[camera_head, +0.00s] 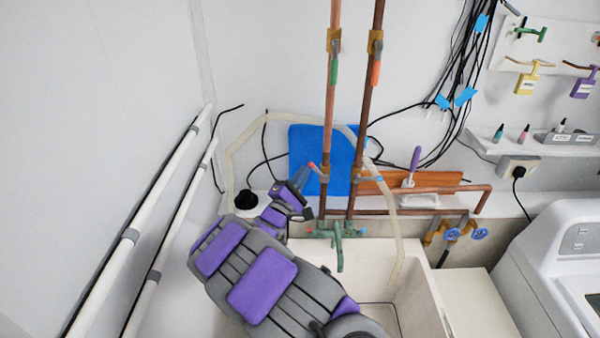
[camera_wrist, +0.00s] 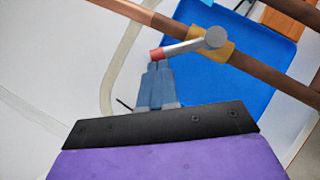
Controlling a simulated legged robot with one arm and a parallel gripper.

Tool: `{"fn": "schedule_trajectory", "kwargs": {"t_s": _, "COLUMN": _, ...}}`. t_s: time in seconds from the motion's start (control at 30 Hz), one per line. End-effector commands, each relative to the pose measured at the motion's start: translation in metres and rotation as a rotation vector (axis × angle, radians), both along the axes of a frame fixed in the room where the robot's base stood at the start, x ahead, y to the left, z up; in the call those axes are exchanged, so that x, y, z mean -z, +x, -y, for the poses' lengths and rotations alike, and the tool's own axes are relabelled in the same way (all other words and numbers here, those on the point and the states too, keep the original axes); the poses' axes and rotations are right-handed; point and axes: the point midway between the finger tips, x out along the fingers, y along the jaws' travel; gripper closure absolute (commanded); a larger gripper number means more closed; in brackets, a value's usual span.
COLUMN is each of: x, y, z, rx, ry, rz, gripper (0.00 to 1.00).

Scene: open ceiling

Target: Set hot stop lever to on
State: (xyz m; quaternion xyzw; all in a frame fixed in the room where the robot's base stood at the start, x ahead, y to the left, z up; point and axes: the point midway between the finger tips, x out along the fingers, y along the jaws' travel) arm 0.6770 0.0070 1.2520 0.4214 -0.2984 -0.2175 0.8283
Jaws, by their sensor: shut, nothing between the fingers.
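A lever with a red tip (camera_head: 311,165) sits on a valve low on the left copper pipe. In the wrist view its red tip (camera_wrist: 156,54) and grey arm (camera_wrist: 185,47) run to a round grey hub on the brass valve body (camera_wrist: 226,50). The lever sticks out sideways from the pipe. My gripper (camera_head: 306,172) is beside the red tip. In the wrist view its two blue-grey fingers (camera_wrist: 159,66) are together and empty, their ends right at the red tip. I cannot tell whether they touch it. No on or off marking shows.
Higher valves have a green handle (camera_head: 334,71) and an orange-red handle (camera_head: 376,72). A blue-tipped lever (camera_head: 373,178) is on the right pipe. Below are a green faucet (camera_head: 338,235) and white sink (camera_head: 430,300). A blue panel (camera_head: 302,145) is behind; white pipes (camera_head: 150,205) run at left.

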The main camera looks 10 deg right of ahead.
Motion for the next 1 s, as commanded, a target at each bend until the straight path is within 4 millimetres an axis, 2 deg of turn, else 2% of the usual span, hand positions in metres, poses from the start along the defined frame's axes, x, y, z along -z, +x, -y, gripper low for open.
{"fn": "schedule_trajectory", "kwargs": {"t_s": 0.03, "x": -0.008, "y": -0.001, "z": 0.002, "rx": 0.003, "ry": 0.038, "rz": 0.005, "gripper": 1.0}}
{"fn": "schedule_trajectory", "kwargs": {"t_s": 0.37, "x": -0.025, "y": -0.002, "z": 0.016, "rx": 0.003, "ry": 0.307, "rz": 0.06, "gripper": 1.0}}
{"fn": "schedule_trajectory", "kwargs": {"t_s": 0.7, "x": -0.03, "y": -0.004, "z": 0.026, "rx": 0.004, "ry": 0.52, "rz": 0.101, "gripper": 1.0}}
{"fn": "schedule_trajectory", "kwargs": {"t_s": 1.0, "x": -0.029, "y": -0.005, "z": 0.032, "rx": 0.003, "ry": 0.603, "rz": 0.116, "gripper": 1.0}}
